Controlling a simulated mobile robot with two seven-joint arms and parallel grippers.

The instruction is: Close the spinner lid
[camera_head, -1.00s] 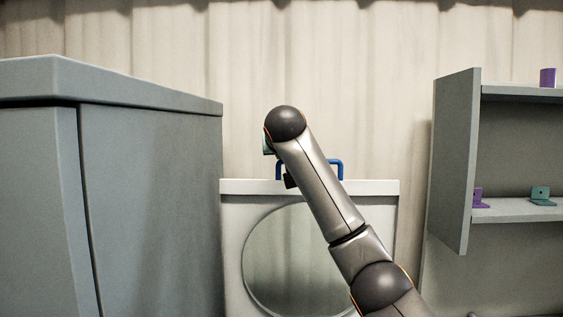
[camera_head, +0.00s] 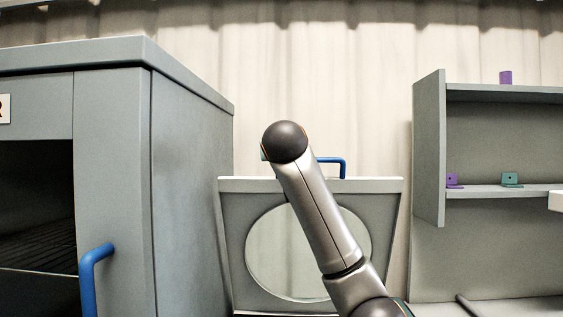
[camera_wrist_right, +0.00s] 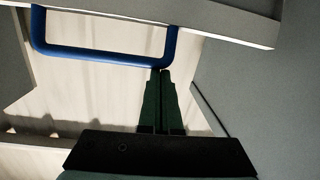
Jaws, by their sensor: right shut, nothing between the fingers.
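The spinner lid (camera_head: 234,230) is a pale grey panel with a round window. In the head view it stands raised, its wider top edge leaning toward me. Its blue handle (camera_head: 343,167) rises from the top edge, partly hidden behind my right arm. In the right wrist view the handle (camera_wrist_right: 100,57) is a blue U-shaped bar joined to the lid's edge (camera_wrist_right: 225,20). My right gripper (camera_wrist_right: 161,74) is shut and empty, its dark fingertips at the handle's corner, touching or very close. The arm hides this gripper in the head view. My left gripper is not in view.
A large grey cabinet (camera_head: 190,180) with an open front and a blue handle (camera_head: 88,280) stands close on the left. A grey shelf unit (camera_head: 428,150) with small purple and teal brackets stands on the right. A pale wall is behind the lid.

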